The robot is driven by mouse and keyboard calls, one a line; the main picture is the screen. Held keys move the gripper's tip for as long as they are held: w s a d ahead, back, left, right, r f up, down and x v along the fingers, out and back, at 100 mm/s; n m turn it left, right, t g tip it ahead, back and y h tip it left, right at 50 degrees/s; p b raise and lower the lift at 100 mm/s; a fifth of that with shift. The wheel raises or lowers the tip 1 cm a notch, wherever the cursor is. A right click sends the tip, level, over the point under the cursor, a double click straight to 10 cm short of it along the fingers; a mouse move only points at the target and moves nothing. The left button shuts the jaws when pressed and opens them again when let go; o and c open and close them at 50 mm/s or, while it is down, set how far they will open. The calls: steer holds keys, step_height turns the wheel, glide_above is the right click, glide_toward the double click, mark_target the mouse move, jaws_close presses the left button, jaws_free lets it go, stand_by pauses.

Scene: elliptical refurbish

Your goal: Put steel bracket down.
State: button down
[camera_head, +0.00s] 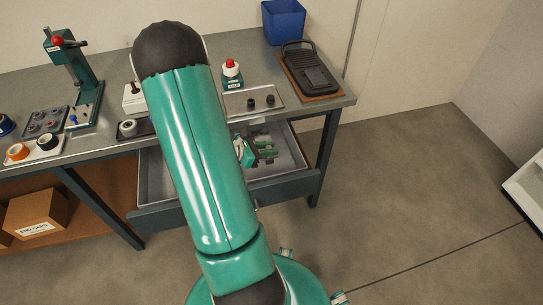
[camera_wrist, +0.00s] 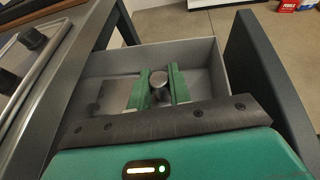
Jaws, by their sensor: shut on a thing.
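My gripper (camera_wrist: 158,92) points down into an open grey drawer (camera_wrist: 113,62). Its two green fingers are shut on a grey metal piece with a round top, which appears to be the steel bracket (camera_wrist: 158,78). Most of the piece is hidden, and I cannot tell whether it touches the drawer floor. In the head view the drawer (camera_head: 160,187) is pulled out under the workbench, and my gripper (camera_head: 266,151) shows in its right part, partly behind my arm.
Cardboard boxes (camera_head: 38,211) stand on the lower shelf. The drawer floor around my fingers looks mostly clear.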

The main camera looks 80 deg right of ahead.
mark_target(272, 157)
steer(key=shift+s+d+f, duration=0.4)
steer(key=shift+f, duration=0.2)
steer(key=shift+s+d+f, duration=0.1)
steer(key=shift+f, duration=0.8)
steer(key=shift+s+d+f, duration=0.1)
steer(key=shift+f, duration=0.8)
steer(key=shift+f, duration=0.15)
steer(key=c, duration=1.3)
jaws_free()
steer(key=v, duration=1.2)
steer(key=shift+w, duration=0.1)
